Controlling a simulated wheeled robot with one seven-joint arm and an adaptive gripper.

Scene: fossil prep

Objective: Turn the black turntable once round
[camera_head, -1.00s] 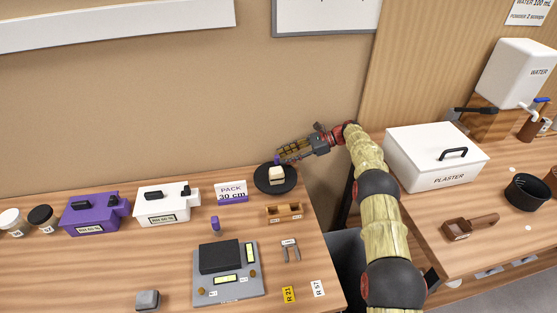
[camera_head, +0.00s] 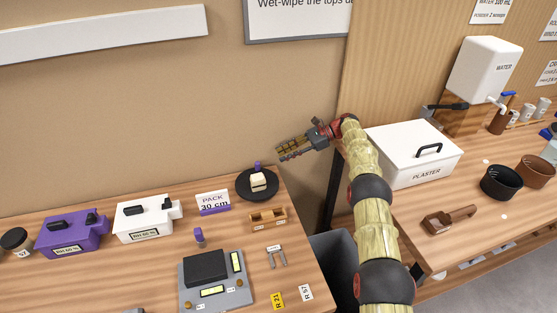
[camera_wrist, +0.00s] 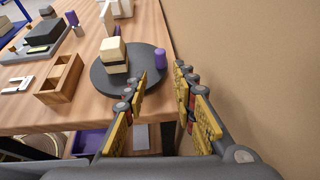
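The black turntable (camera_head: 243,190) lies flat at the right end of the wooden bench, near the wall. A cream block with a dark band (camera_head: 258,182) sits on it. A short purple peg (camera_head: 257,168) stands on its far side; in the wrist view the peg (camera_wrist: 160,58) is near the rim of the turntable (camera_wrist: 100,84). My gripper (camera_head: 279,150) is up and to the right of the turntable, apart from the peg. In the wrist view my gripper (camera_wrist: 161,78) has its fingers spread and nothing between them.
A wooden holder (camera_head: 267,217) and a PACK 30 cm sign (camera_head: 213,203) stand close to the turntable. The wall (camera_head: 200,100) is close behind. A white PLASTER box (camera_head: 412,155) is on the right-hand bench, past a gap holding a dark bin (camera_head: 335,260).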

